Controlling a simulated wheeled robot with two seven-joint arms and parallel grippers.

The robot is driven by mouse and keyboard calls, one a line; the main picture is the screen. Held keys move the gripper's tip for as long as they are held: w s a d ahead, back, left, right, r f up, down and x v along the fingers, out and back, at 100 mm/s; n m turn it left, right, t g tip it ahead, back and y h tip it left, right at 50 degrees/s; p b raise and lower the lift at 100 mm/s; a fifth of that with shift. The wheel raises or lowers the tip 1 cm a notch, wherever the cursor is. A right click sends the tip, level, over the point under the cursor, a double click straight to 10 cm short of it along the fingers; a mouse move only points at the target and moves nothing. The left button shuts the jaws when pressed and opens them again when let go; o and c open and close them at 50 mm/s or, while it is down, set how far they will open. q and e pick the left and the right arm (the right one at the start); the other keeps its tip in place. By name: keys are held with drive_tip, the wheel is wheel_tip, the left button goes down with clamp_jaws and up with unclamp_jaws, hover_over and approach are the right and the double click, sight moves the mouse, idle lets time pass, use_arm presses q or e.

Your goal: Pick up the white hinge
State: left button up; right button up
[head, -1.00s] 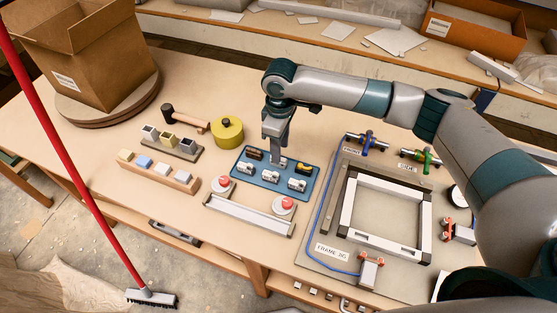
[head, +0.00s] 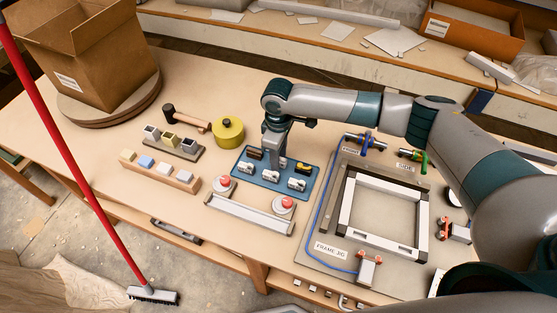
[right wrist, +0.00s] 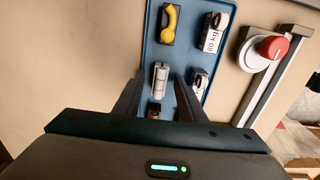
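The white hinge (right wrist: 159,80) lies in the back row of a blue tray (right wrist: 151,50), between a yellow hinge (right wrist: 170,22) and a dark brown piece (right wrist: 153,111). The yellow hinge also shows in the head view (head: 303,166). My right gripper (right wrist: 160,92) is open above the tray, with one finger on each side of the white hinge. Contact cannot be told. In the head view my right gripper (head: 275,158) hides the white hinge. My left gripper is not in view.
White-and-black pieces (head: 271,176) fill the tray's front row, close to my fingers. Red buttons (head: 283,204) stand in front of the tray (head: 237,174). A yellow round container (head: 229,132) is left of it, a frame jig (head: 330,220) right.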

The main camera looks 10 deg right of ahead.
clamp_jaws()
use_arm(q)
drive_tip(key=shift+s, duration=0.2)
